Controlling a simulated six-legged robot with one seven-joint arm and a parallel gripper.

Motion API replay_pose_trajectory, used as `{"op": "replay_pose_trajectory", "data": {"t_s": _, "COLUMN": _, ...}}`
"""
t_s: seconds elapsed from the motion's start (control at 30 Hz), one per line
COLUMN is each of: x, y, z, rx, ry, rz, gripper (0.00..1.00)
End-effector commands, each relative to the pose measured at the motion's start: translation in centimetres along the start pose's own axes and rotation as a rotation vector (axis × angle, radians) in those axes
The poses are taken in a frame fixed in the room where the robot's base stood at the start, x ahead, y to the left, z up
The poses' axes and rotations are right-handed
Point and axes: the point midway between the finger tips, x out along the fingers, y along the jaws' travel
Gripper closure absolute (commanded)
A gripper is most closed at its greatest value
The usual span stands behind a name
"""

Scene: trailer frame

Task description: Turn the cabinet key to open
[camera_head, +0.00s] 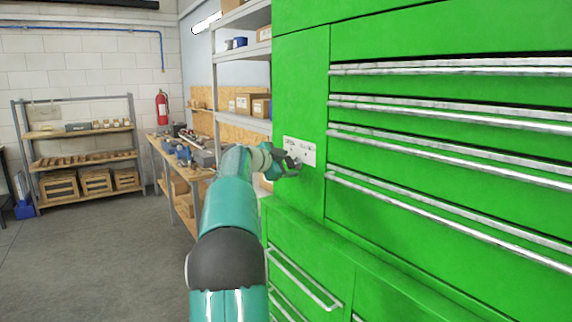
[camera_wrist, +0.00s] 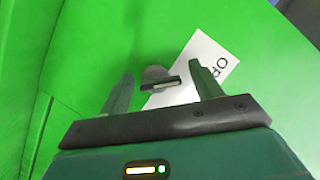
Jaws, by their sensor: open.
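The green cabinet (camera_head: 300,95) fills the right side of the head view. A white label plate (camera_head: 307,153) with small lettering sits on its front; the wrist view shows part of this plate (camera_wrist: 212,58) with the letters "OP". The key (camera_wrist: 160,80) is a grey piece with a dark flat edge, in front of the plate between my fingers. My gripper (camera_wrist: 160,88) is open, with one finger on either side of the key and a gap visible on both sides. In the head view my gripper (camera_head: 288,164) is at the label plate, and the key is hidden or too small to tell.
Long metal drawer handles (camera_head: 450,107) stick out of the cabinet to the right of the plate. A shelf with boxes (camera_head: 252,104) stands behind my arm, beside a workbench (camera_head: 178,165). Open grey floor (camera_head: 100,250) lies to the left.

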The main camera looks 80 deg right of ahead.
Motion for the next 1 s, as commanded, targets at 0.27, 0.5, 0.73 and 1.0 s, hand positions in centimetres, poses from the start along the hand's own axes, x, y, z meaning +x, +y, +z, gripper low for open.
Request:
{"op": "replay_pose_trajectory", "data": {"t_s": 0.27, "x": -2.8, "y": -0.1, "z": 0.0, "rx": 0.0, "ry": -0.001, "rz": -0.002, "gripper": 0.35}}
{"op": "replay_pose_trajectory", "data": {"t_s": 0.5, "x": -8.2, "y": -0.1, "z": 0.0, "rx": 0.0, "ry": -0.002, "rz": -0.003, "gripper": 0.35}}
{"op": "replay_pose_trajectory", "data": {"t_s": 0.73, "x": -12.4, "y": -0.1, "z": 0.0, "rx": 0.0, "ry": -0.002, "rz": -0.002, "gripper": 0.35}}
{"op": "replay_pose_trajectory", "data": {"t_s": 1.0, "x": -13.9, "y": 0.0, "z": 0.0, "rx": 0.0, "ry": 0.0, "rz": -0.001, "gripper": 0.35}}
